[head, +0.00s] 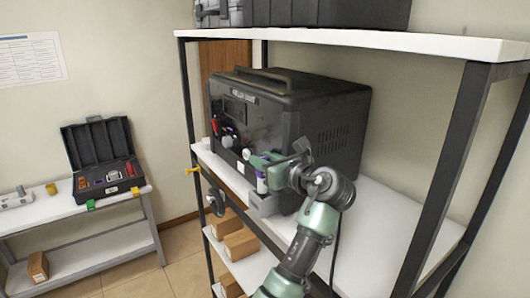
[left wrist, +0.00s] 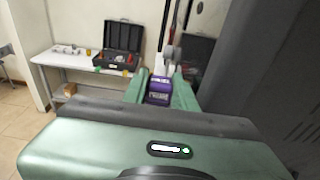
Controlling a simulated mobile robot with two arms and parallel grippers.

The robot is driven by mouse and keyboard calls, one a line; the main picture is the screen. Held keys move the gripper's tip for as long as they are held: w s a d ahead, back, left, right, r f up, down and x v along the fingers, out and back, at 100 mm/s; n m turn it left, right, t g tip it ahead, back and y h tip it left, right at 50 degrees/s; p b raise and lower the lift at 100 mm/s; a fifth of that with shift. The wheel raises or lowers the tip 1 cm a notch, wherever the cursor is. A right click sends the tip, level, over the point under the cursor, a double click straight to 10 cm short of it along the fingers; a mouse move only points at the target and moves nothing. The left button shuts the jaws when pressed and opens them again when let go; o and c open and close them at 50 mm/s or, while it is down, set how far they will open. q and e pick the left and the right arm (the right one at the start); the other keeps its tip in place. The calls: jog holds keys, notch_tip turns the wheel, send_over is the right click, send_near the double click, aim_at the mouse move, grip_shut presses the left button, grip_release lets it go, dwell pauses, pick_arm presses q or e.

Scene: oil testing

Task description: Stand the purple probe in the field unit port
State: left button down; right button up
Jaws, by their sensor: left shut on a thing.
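The field unit (head: 330,130) is a large black case with a clear front, standing on the middle shelf. A small grey block (head: 265,205) sits low at its front; I cannot make out a port opening. My left gripper (head: 261,160) is in front of the unit, shut on the purple probe (head: 262,184), which hangs roughly upright just above or at the grey block. I cannot tell whether its lower end is inside. In the left wrist view the probe's purple body (left wrist: 159,90) shows between the green fingers. My right gripper is not in view.
The shelf's white upper board (head: 350,41) is above the unit, with black cases on it. The shelf is bare right of the unit. Cardboard boxes (head: 241,243) lie below. An open black toolbox (head: 105,178) stands on the side table at left.

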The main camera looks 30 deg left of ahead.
aim_at(262, 189)
pick_arm(q)
jog(key=shift+f, duration=0.95)
jog(key=shift+d+f, duration=0.1)
jog(key=shift+f, duration=0.25)
jog(key=shift+w+f, duration=0.1)
jog(key=shift+f, duration=0.35)
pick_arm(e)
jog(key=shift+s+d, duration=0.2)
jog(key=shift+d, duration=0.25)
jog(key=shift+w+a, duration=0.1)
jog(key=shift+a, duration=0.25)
pick_arm(q)
jog(key=shift+d+f, duration=0.1)
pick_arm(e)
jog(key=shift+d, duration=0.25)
pick_arm(q)
jog(key=shift+f, duration=0.5)
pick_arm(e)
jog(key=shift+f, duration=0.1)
pick_arm(q)
jog(key=c, duration=1.4)
grip_release()
